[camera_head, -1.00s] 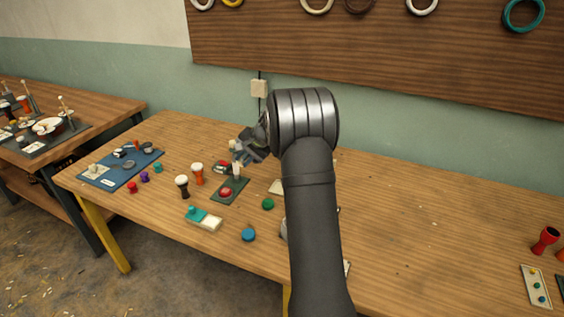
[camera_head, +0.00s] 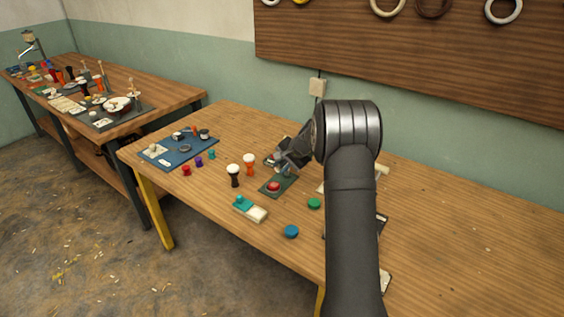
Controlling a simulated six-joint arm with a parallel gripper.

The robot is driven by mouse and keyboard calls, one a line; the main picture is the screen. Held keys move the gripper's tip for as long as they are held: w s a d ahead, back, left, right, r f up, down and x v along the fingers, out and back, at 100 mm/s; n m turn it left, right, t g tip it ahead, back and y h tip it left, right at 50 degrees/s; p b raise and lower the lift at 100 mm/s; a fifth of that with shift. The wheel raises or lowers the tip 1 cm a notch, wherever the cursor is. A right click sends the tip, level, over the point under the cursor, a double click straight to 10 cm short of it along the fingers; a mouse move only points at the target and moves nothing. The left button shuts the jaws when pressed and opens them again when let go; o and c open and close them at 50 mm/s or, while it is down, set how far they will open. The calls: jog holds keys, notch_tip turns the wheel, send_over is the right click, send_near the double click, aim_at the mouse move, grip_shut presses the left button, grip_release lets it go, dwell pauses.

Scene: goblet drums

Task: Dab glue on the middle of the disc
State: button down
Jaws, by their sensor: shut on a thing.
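My gripper (camera_head: 287,158) is low over the back end of a small dark green tray (camera_head: 268,191). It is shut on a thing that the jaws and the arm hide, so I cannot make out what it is. A red round piece (camera_head: 274,186) sits on the front part of that tray, just in front of the gripper. A green disc (camera_head: 314,203) and a blue disc (camera_head: 291,231) lie on the table to the front right. I cannot tell which round piece is the task's disc. No glue can be made out.
Two small drums, black (camera_head: 234,175) and orange (camera_head: 249,164), stand left of the tray. A teal-and-cream block (camera_head: 249,208) lies in front. A blue mat (camera_head: 170,155) with parts is at the left. My forearm hides the middle; the right of the table (camera_head: 470,250) is clear.

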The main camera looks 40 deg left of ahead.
jog(key=shift+r, duration=0.4)
jog(key=shift+f, duration=3.65)
jog(key=shift+a+f, duration=0.2)
jog(key=shift+s+a+f, duration=0.1)
jog(key=shift+a+f, duration=0.05)
jog(key=shift+a, duration=1.4)
jog(key=shift+d, duration=1.7)
jog(key=shift+r, duration=4)
jog(key=shift+d, duration=0.15)
